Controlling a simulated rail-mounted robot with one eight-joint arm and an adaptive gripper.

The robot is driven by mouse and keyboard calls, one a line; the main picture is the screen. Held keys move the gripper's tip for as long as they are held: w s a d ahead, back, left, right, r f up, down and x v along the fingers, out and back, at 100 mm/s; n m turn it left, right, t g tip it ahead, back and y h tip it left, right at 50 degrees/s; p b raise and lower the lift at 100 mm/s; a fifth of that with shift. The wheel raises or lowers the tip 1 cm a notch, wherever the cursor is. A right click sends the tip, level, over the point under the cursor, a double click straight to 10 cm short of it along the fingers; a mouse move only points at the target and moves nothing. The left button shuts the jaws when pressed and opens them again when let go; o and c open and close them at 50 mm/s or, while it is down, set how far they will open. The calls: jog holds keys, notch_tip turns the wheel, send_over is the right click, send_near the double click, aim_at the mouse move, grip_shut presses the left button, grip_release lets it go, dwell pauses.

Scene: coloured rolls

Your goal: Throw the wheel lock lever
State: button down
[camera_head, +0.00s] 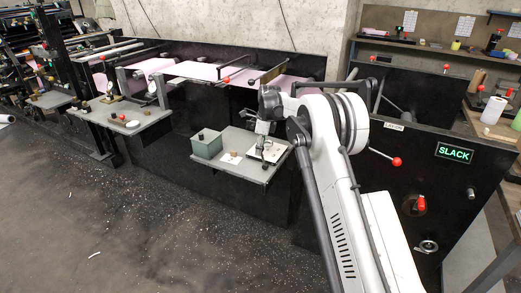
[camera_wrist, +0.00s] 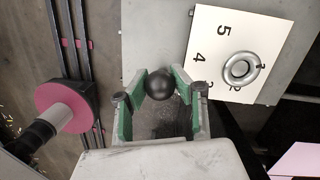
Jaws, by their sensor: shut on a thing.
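My gripper (camera_wrist: 160,88) has its two green-padded fingers on either side of a black ball knob (camera_wrist: 160,84) in the wrist view, and is shut on it. Any lever shaft below the knob is hidden, so I cannot tell for sure that it is the wheel lock lever. Beside it, at upper right, is a white plate (camera_wrist: 215,45) with black numbers and a metal ring (camera_wrist: 240,70) on it.
A green box (camera_head: 206,144) and a small card (camera_head: 231,158) are on the shelf. A pink-faced roll (camera_wrist: 63,105) is at left in the wrist view. On the black panel at right are a red-knobbed lever (camera_head: 385,157) and a lit SLACK sign (camera_head: 454,153). The floor at left is open.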

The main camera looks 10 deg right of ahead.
jog(key=shift+w+r, duration=0.1)
jog(key=c, duration=1.3)
grip_release()
jog(key=shift+c, duration=0.2)
notch_tip(320, 180, up, 12)
jog(key=d, duration=0.2)
